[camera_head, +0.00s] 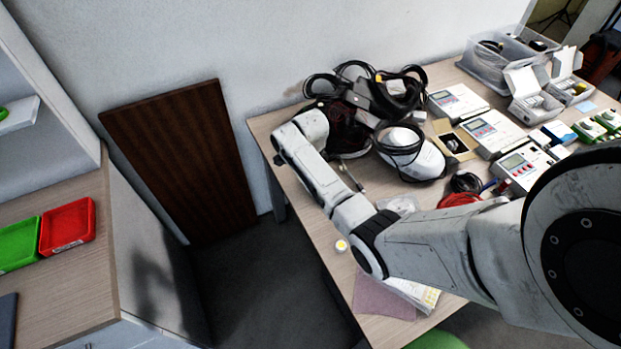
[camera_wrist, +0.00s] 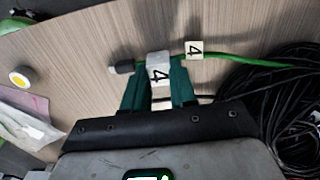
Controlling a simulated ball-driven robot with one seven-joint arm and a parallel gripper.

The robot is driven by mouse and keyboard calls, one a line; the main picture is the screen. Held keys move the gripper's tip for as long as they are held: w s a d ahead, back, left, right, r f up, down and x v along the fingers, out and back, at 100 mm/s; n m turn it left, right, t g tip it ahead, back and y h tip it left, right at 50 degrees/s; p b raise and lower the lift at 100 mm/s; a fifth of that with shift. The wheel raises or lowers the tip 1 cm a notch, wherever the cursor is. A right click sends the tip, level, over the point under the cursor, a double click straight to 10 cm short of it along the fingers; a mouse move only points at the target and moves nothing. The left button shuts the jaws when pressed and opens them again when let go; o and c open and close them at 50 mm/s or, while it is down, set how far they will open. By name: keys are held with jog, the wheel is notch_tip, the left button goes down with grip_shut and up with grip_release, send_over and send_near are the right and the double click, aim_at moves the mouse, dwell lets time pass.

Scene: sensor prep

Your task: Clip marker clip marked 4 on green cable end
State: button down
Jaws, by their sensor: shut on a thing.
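In the wrist view, my gripper (camera_wrist: 158,88) has its green fingers shut on a white marker clip marked 4 (camera_wrist: 158,70). The clip is at the green cable (camera_wrist: 240,57), close to its dark end plug (camera_wrist: 123,68). I cannot tell whether the clip is around the cable or only against it. Another pale tag marked 4 (camera_wrist: 194,49) sits on the same cable just right of the gripper. In the head view my arm reaches over the table's left part, and the fingers and clip cannot be made out.
A coil of black cable (camera_wrist: 290,95) lies right of the gripper. A small round yellow-and-white pot (camera_head: 341,245) stands on the table (camera_head: 320,222). Bare table lies beyond the cable.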

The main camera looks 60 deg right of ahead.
jog(key=shift+f, duration=0.45)
dwell(0.4)
jog(key=c, duration=0.8)
grip_release()
notch_tip(320, 180, up, 6)
jog(key=p, duration=0.5)
jog(key=shift+r+p, duration=0.1)
jog(key=shift+p, duration=0.25)
